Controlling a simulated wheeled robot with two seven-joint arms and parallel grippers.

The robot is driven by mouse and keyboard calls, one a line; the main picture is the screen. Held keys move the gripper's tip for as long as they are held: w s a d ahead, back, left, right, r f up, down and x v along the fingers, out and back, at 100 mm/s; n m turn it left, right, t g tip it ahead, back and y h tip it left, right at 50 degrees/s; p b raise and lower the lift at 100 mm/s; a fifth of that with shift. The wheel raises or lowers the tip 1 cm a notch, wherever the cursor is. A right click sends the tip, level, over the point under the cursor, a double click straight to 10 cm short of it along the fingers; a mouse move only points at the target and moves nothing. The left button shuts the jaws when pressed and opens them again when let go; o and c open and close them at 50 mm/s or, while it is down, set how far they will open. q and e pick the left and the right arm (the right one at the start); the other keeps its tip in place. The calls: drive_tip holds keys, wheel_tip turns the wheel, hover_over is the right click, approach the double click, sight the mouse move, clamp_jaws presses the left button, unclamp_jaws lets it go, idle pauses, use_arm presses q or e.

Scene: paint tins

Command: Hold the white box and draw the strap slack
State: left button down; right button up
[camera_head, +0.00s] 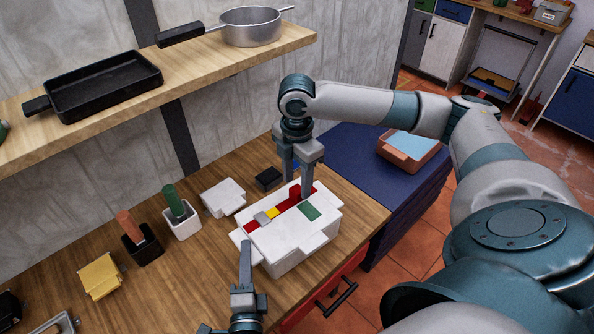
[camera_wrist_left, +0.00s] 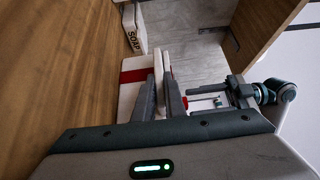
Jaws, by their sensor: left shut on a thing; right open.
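The white box (camera_head: 290,250) sits on the wooden table near its front edge. A red strap (camera_head: 283,208) runs along its top, with a grey piece (camera_head: 262,218), a yellow piece (camera_head: 272,212) and an upright red tab (camera_head: 296,191). A green patch lies on the lid. My left gripper (camera_head: 246,250) is shut on the box's near left end; its fingers (camera_wrist_left: 161,95) show beside the white and red box (camera_wrist_left: 130,95) in the left wrist view. My right gripper (camera_head: 298,188) is open, pointing down at the red tab; whether it touches is unclear.
Behind the box are a small white block (camera_head: 223,197), a black block (camera_head: 268,178), and holders with a green handle (camera_head: 174,201) and an orange handle (camera_head: 130,225). A yellow block (camera_head: 100,277) lies left. A shelf with pans (camera_head: 105,85) hangs above.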

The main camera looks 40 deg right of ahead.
sight(297, 189)
use_arm(q)
drive_tip(key=shift+s+a+f, duration=0.1)
drive_tip(key=shift+f, duration=0.3)
use_arm(e)
drive_tip(key=shift+f, duration=1.75)
drive_tip(key=shift+c, duration=0.3)
clamp_jaws()
drive_tip(key=shift+a, duration=2.55)
drive_tip(key=shift+o, duration=0.3)
unclamp_jaws()
drive_tip(key=shift+r, duration=0.15)
wheel_tip(297, 189, up, 12)
